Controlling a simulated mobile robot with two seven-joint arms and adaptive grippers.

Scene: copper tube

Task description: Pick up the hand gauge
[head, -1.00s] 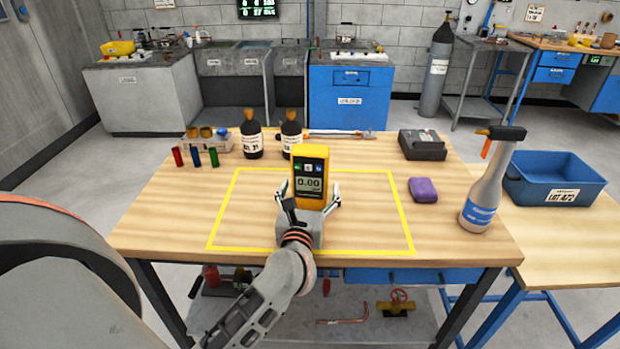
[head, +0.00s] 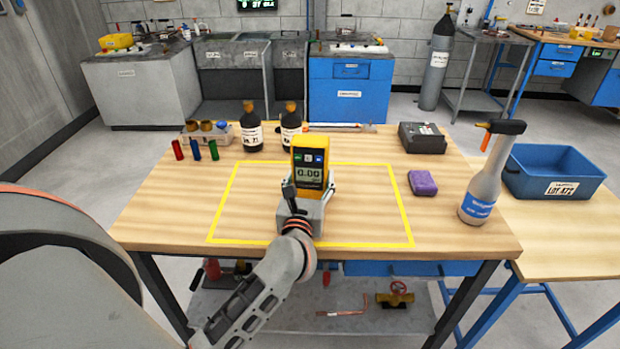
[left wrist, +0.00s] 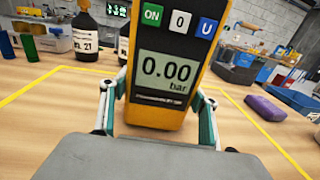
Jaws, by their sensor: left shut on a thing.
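The hand gauge (head: 310,160) is a yellow-and-black handheld meter with a display reading 0.00. It stands upright inside the yellow taped rectangle on the wooden bench. In the left wrist view the hand gauge (left wrist: 160,118) fills the middle, with ON, 0 and U buttons above the display. My left gripper (head: 310,188) is shut on it, one finger on each side of its lower body. In the left wrist view the fingers of my left gripper (left wrist: 160,105) press against both sides. I cannot tell whether its base touches the bench. My right gripper is not in view.
Two dark bottles (head: 251,133) stand behind the taped area, with small coloured tubes (head: 195,149) to their left. A purple sponge (head: 423,183), a spray bottle (head: 483,185) and a dark grey box (head: 424,138) are on the right. The taped area around the gauge is clear.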

